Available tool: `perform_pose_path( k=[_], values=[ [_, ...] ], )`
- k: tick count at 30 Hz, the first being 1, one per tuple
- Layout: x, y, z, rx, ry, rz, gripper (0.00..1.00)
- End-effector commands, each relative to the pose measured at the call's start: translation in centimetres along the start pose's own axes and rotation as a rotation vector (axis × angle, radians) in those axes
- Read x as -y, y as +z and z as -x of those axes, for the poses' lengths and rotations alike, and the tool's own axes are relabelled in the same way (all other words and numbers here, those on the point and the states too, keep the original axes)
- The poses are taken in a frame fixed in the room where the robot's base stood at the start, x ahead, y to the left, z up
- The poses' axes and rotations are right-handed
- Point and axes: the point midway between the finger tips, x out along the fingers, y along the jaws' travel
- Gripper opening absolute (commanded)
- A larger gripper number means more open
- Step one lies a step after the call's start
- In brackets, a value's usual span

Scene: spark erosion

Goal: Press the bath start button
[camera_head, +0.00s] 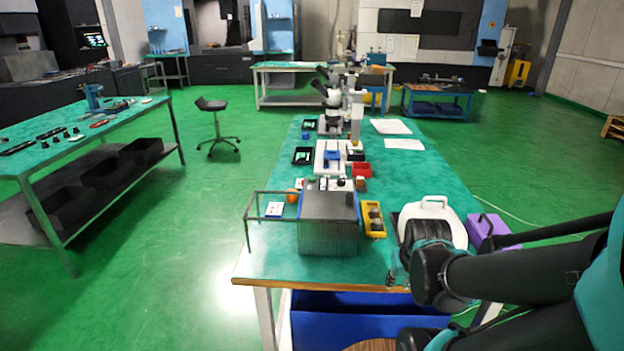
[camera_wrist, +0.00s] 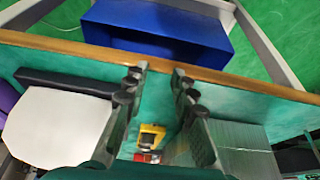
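A grey metal bath box (camera_head: 328,222) stands near the front edge of the green-topped table, and its ribbed side (camera_wrist: 245,150) is at the right in the wrist view. I cannot make out a bath start button for certain. A small white plate with dark marks (camera_head: 274,209) lies left of the box, under a thin frame. My gripper (camera_head: 398,268) is over the table's front right part, right of the box and apart from it. In the wrist view my gripper (camera_wrist: 159,78) has its two fingers apart with nothing between them.
A white-lidded case (camera_head: 432,208) and a purple box (camera_head: 487,228) are close to my arm. A yellow tray (camera_head: 373,219) lies between box and case. A red bin (camera_head: 361,170) and a microscope (camera_head: 334,100) stand farther back. A blue bin (camera_head: 350,318) is under the table.

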Motion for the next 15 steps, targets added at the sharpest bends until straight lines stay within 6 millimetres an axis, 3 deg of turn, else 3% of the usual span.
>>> perform_pose_path(
  k=[1,5,15],
  values=[
    [0.0,0.0,0.0,0.0,0.0,0.0,0.16],
    [0.0,0.0,0.0,0.0,0.0,0.0,0.0],
    [0.0,0.0,0.0,0.0,0.0,0.0,0.0]
  ],
)
